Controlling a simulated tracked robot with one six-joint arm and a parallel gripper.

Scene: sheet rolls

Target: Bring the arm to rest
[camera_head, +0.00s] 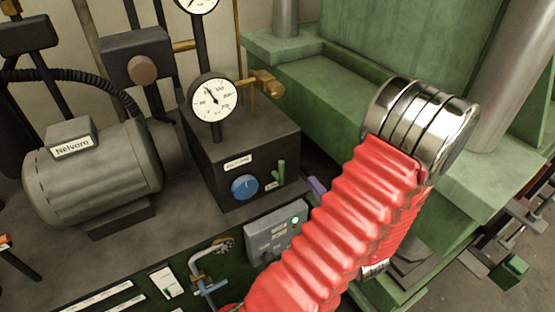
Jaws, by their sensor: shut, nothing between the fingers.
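My arm rises through the right half of the view, with a red ribbed sleeve (335,235) and a bright metal joint (425,115) at the top of its bend. A second red stretch runs back down behind the first and ends near a small metal ring (375,269). My gripper does not show; that end of the arm is hidden behind the sleeve.
A grey motor (90,180) stands at left. A dark block (260,145) carries a pressure gauge (213,99) and blue knob (244,187). A grey box (275,232) has a lit green lamp. Green machine framework (320,85) stands close behind my arm.

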